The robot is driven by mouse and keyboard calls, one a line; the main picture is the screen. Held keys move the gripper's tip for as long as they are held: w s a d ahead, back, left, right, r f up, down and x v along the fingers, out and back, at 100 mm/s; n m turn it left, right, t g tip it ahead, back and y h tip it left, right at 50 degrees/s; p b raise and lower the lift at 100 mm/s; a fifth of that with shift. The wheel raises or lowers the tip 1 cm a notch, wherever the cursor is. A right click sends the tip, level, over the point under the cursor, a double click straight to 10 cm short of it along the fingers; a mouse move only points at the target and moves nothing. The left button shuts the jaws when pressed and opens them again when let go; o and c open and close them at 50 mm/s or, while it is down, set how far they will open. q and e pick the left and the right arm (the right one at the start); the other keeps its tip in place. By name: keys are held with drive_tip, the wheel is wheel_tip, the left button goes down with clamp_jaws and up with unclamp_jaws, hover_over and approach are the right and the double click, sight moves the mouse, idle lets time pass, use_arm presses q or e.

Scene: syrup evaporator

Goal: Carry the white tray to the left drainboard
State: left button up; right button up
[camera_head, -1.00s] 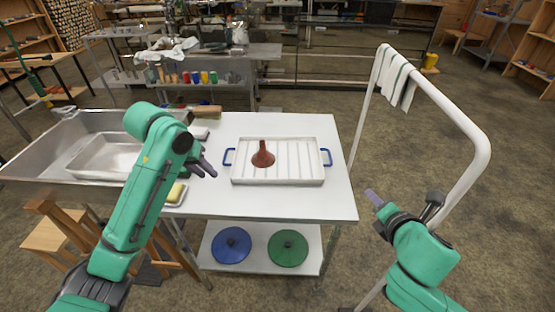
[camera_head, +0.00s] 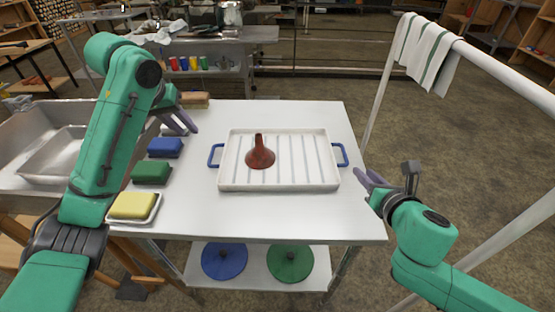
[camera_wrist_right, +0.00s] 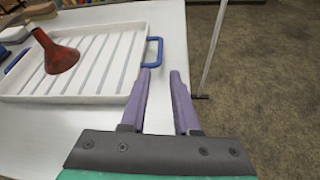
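The white tray (camera_head: 300,180) lies flat on the white table (camera_head: 250,215). It has a ribbed floor and a blue handle at its left (camera_head: 215,155) and right (camera_head: 342,155) ends. A reddish-brown funnel (camera_head: 260,155) stands in its left part. My left gripper (camera_head: 188,123) is over the table, up and left of the left handle, apart from it and empty; its fingers look spread. My right gripper (camera_head: 368,180) is just off the table's right edge, close to the right handle but apart from it. In the right wrist view its fingers (camera_wrist_right: 160,85) are open and empty, with the right handle (camera_wrist_right: 152,52) just beyond.
A metal sink (camera_head: 40,150) with a basin is at the left. Blue (camera_head: 165,147), green (camera_head: 152,173) and yellow (camera_head: 134,205) blocks line the table's left side. A white rail with a towel (camera_head: 428,52) stands at the right. Blue and green lids lie on the lower shelf.

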sight(211, 154)
use_arm(q)
drive_tip(key=shift+s, duration=0.1)
use_arm(e)
drive_tip(key=shift+r, duration=0.1)
